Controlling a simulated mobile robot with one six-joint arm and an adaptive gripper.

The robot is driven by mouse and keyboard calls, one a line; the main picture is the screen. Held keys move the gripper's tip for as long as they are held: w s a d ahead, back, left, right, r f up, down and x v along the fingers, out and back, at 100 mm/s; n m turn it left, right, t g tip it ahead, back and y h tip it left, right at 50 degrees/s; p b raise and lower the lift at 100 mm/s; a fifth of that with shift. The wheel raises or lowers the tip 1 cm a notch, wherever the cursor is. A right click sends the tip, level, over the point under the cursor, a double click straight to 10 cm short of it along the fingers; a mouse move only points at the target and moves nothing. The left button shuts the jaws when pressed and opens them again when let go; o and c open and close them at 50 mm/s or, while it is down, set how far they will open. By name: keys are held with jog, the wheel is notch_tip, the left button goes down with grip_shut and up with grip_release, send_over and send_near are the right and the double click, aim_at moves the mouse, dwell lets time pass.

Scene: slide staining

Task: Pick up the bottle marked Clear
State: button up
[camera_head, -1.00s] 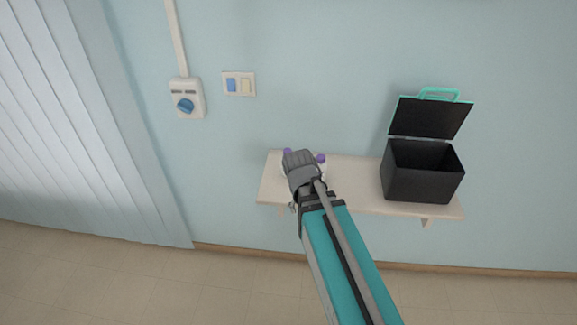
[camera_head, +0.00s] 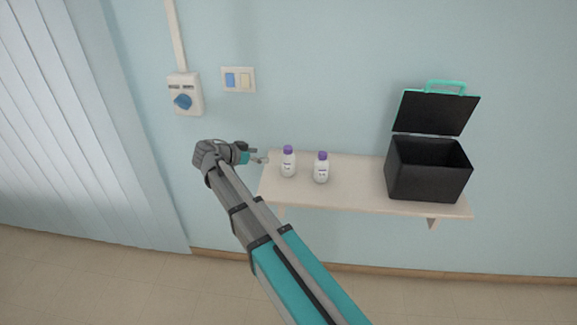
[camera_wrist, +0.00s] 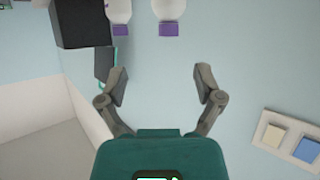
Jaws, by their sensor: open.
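Two white bottles with purple caps stand upright on a shelf (camera_head: 355,190), a left bottle (camera_head: 288,164) and a right bottle (camera_head: 321,170). Their labels are too small to read, so I cannot tell which is marked Clear. My gripper (camera_head: 262,158) is just left of the left bottle, at the shelf's left end, apart from it and pointing right. In the wrist view my gripper (camera_wrist: 162,85) is open, with nothing between its fingers. The inverted wrist view shows both bottles at the top edge, the nearer one (camera_wrist: 169,10) and the farther one (camera_wrist: 119,12), partly cut off.
A black box (camera_head: 428,182) with its lid raised and a teal handle stands at the shelf's right end. The shelf between the right bottle and the box is clear. The wall behind carries a switch plate (camera_head: 238,79) and a control box with a blue knob (camera_head: 183,94).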

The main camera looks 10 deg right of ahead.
aim_at(285, 152)
jog(key=shift+w+a+r+t, duration=0.25)
jog(key=shift+a+t, duration=0.05)
jog(key=shift+a, duration=0.1)
jog(key=shift+d+f, duration=0.1)
jog(key=shift+m+h, duration=0.3)
jog(key=b+x, duration=0.3)
jog(key=x, duration=0.4)
jog(key=shift+w+f, duration=0.1)
jog(key=shift+f, duration=0.1)
jog(key=shift+w+d+f, duration=0.15)
jog(key=shift+w+d, duration=0.1)
jog(key=shift+d, duration=0.3)
jog(key=shift+b+x, duration=0.9)
jog(key=shift+x, duration=1.1)
jog(key=shift+w+d+f, duration=0.1)
jog(key=shift+w+d, duration=0.25)
jog(key=shift+d, duration=0.1)
